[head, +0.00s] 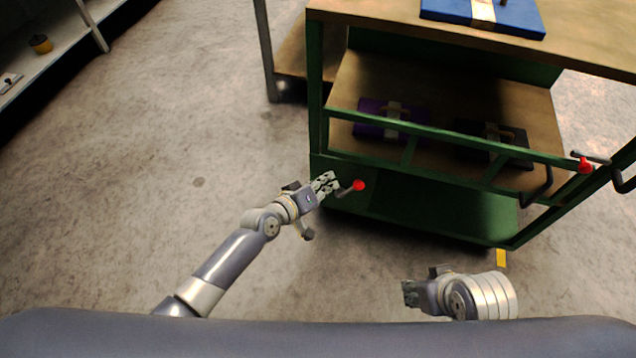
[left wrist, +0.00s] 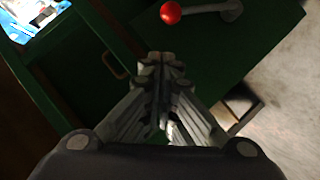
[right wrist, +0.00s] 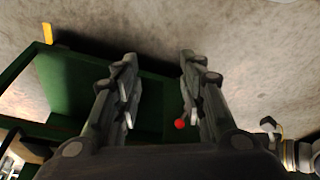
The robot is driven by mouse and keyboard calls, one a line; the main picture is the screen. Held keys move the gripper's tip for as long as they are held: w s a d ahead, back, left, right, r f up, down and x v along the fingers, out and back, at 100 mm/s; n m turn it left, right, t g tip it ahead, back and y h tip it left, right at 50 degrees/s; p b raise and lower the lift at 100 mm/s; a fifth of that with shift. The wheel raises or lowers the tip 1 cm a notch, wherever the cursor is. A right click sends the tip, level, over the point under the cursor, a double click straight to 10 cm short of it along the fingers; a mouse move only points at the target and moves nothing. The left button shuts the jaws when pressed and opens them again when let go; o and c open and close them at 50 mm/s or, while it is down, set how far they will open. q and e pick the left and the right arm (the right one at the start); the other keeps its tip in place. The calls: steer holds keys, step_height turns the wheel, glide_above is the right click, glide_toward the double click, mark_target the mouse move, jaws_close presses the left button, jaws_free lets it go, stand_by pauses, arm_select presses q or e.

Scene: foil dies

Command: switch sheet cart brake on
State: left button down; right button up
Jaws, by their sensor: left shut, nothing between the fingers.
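The green sheet cart (head: 425,208) stands at the upper right, with wooden shelves. A grey lever with a red ball knob (head: 359,185) sticks out from its lower left corner. In the left wrist view the red knob (left wrist: 170,12) is just beyond the fingertips, and the lever arm (left wrist: 215,8) runs right from it. My left gripper (head: 328,183) is shut and empty beside the lever; I cannot tell whether it touches. My right gripper (head: 408,290) is open and empty, low in front of the cart. The knob (right wrist: 181,124) shows small in the right wrist view.
A second red knob (head: 585,166) sits at the cart's right rail near a dark handle. A blue die (head: 484,14) lies on top; a purple die (head: 390,118) and a dark die (head: 492,142) lie on the shelf below. The floor at left is clear.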

arm_select(q)
steer(key=shift+p+v, duration=0.4)
steer(key=shift+v, duration=1.65)
arm_select(e)
steer(key=shift+w+a+f, duration=0.1)
steer(key=shift+w+f, duration=0.3)
steer(key=shift+f, duration=0.1)
arm_select(q)
steer(key=shift+d+r, duration=0.1)
steer(key=shift+d, duration=0.05)
